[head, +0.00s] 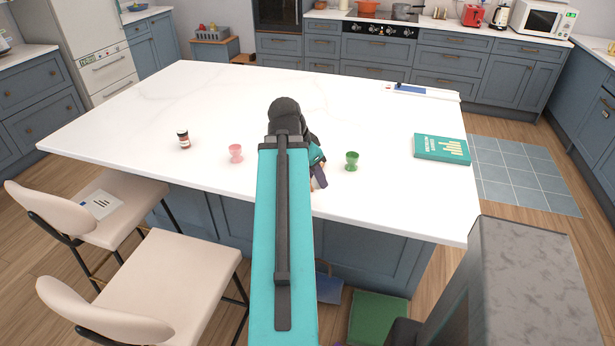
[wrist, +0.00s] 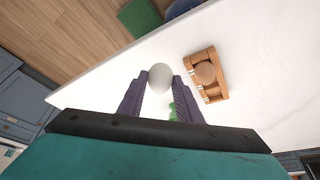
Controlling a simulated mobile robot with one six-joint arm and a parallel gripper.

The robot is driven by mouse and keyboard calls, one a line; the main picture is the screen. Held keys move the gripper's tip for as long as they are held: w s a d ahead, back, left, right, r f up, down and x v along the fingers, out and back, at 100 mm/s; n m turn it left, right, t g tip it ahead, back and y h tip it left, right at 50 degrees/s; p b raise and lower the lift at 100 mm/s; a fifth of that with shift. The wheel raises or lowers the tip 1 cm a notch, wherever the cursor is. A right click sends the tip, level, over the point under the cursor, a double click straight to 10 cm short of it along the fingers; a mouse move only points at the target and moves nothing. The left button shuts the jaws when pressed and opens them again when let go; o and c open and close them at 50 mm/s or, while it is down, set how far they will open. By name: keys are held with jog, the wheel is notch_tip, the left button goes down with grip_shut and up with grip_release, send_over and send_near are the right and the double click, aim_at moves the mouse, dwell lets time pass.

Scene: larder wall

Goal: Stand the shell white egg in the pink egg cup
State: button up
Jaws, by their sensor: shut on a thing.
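My gripper (wrist: 160,88) is shut on the shell white egg (wrist: 159,75), which sits between its two purple fingertips in the wrist view. In the head view my arm hides the egg, and the gripper (head: 318,178) shows only in part, above the front of the island. The pink egg cup (head: 236,153) stands upright and empty-looking on the white top, to the left of my arm. A green egg cup (head: 352,160) stands to the right of my gripper.
A wooden holder (wrist: 212,90) with a brown egg (wrist: 205,72) lies near the gripper. A teal book (head: 442,149) lies at the right. The top between jar and back edge is clear.

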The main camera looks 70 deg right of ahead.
jog(key=w+a+r+n+t, duration=0.15)
jog(key=w+a+n, duration=0.35)
jog(key=w, duration=0.6)
jog(key=w+a+n+t, duration=0.2)
jog(key=w+a+n, duration=0.2)
jog(key=w+a, duration=0.55)
jog(key=w+a+r+n+t, duration=0.1)
jog(key=w+a+n, duration=0.3)
jog(key=w, duration=1)
jog(key=w+a+r+n+y, duration=0.1)
jog(key=w+a+n, duration=0.3)
jog(key=a, duration=0.8)
jog(key=w+a+n+t+y, duration=0.1)
jog(key=w+a+n, duration=0.3)
jog(key=w+a, duration=0.3)
jog(key=w+a+r+n+t+y, duration=0.1)
jog(key=w+a+n, duration=0.3)
jog(key=a, duration=1.3)
jog(key=shift+w+a+r+y, duration=0.15)
jog(key=shift+w+r+y, duration=0.15)
jog(key=shift+w, duration=0.35)
jog(key=shift+s+t, duration=0.15)
jog(key=shift+t, duration=0.1)
